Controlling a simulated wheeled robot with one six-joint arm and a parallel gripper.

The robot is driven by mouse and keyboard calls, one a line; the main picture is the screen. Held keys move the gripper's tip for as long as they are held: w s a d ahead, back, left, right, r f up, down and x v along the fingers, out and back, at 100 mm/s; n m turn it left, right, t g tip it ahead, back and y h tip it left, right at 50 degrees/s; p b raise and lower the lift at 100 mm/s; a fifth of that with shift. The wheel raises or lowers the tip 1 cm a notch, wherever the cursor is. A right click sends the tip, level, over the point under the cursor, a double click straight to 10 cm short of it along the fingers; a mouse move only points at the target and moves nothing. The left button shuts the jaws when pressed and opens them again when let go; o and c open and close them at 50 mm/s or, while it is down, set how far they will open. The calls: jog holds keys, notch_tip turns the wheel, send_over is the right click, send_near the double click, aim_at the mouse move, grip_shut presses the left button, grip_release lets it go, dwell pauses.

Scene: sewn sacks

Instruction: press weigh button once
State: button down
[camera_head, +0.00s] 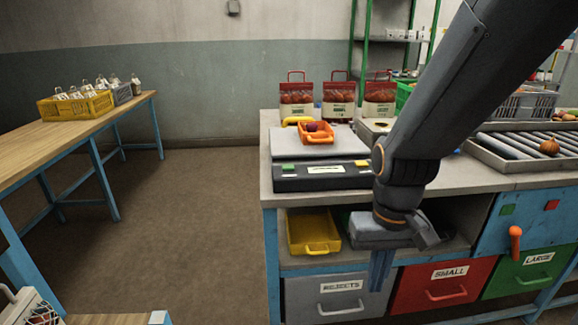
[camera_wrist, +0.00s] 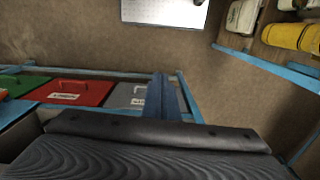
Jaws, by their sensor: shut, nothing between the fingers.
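A scale with a grey plate (camera_head: 292,143) and a black front panel (camera_head: 322,184) stands on the workbench. The panel has a green button (camera_head: 288,168) at its left, a white label (camera_head: 326,170) in the middle and a yellow button (camera_head: 361,163) at its right. The label is too small to read, so I cannot tell which button is for weighing. My gripper (camera_head: 381,285) points down in front of the bench, below and to the right of the panel. It is shut and empty, apart from both buttons. Its closed fingers (camera_wrist: 165,97) also show in the wrist view.
An orange tray (camera_head: 305,135) with a reddish item sits on the scale plate. Red bags (camera_head: 297,92) stand behind. A yellow bin (camera_head: 311,230) is on the shelf below, above the grey rejects drawer (camera_head: 305,296). Open floor (camera_head: 190,210) lies left of the bench.

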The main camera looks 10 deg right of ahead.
jog(key=w+a+r+t+y+p, duration=0.2)
jog(key=w+a+r+p, duration=0.3)
jog(key=w, duration=0.3)
jog(key=w+a+r+t+y+p, duration=0.1)
jog(key=w+a+r+y+p, duration=0.1)
jog(key=w+a+r+p, duration=0.35)
notch_tip(320, 180, up, 12)
jog(key=f+m+t+y+p, duration=0.1)
jog(key=t+p, duration=0.3)
jog(key=p, duration=0.1)
send_over(291, 168)
jog(key=shift+w+r, duration=0.15)
jog(key=shift+r, duration=0.1)
jog(key=shift+f, duration=0.1)
notch_tip(291, 168, down, 7)
jog(key=b, duration=0.5)
jog(key=f+b, duration=0.1)
jog(key=b, duration=0.2)
jog(key=shift+f, duration=0.3)
jog(key=shift+f+b, duration=0.9)
jog(key=shift+b, duration=0.9)
dwell(0.5)
jog(key=shift+r, duration=0.1)
jog(key=shift+r+p, duration=0.5)
jog(key=shift+r, duration=0.3)
